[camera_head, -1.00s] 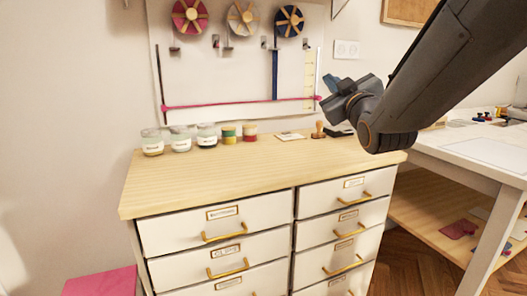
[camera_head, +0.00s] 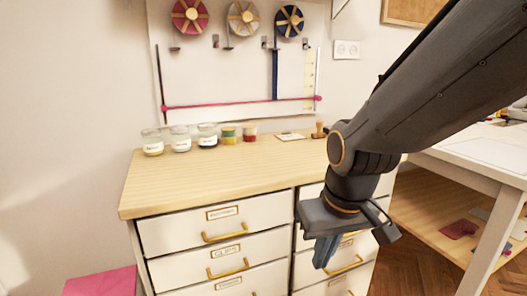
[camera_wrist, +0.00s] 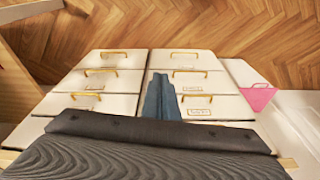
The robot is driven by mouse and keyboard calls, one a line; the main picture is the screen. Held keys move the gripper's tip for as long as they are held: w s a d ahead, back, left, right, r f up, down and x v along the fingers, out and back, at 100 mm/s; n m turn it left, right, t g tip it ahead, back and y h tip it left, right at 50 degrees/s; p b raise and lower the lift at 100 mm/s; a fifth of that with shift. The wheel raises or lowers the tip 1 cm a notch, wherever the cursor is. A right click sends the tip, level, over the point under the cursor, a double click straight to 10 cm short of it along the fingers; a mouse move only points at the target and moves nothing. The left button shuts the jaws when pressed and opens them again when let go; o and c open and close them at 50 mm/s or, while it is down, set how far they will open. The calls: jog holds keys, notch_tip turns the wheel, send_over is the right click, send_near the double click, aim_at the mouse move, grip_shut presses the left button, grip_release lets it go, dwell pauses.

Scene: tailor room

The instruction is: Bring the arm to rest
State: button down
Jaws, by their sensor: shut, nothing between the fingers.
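My gripper (camera_head: 326,252) hangs in front of the right drawer column of the wooden-topped cabinet (camera_head: 225,178), pointing down. Its blue fingers are together with nothing between them. In the wrist view the closed fingers (camera_wrist: 161,98) show at the middle, with the white drawer fronts beyond them. My arm reaches in from the upper right of the head view and hides part of the cabinet's right side.
Several glass jars (camera_head: 181,139) and a wooden stamp (camera_head: 319,130) stand on the cabinet top. A white table (camera_head: 468,152) stands at the right. A pink piece (camera_head: 100,283) lies at the lower left. The cabinet top's front left is clear.

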jog(key=s+g, duration=0.3)
jog(key=s, duration=0.5)
jog(key=d+r+m+p, duration=0.2)
jog(key=d+r+p, duration=0.5)
jog(key=p, duration=0.8)
jog(key=shift+w+d+m+h, duration=0.4)
jog(key=shift+d, duration=0.1)
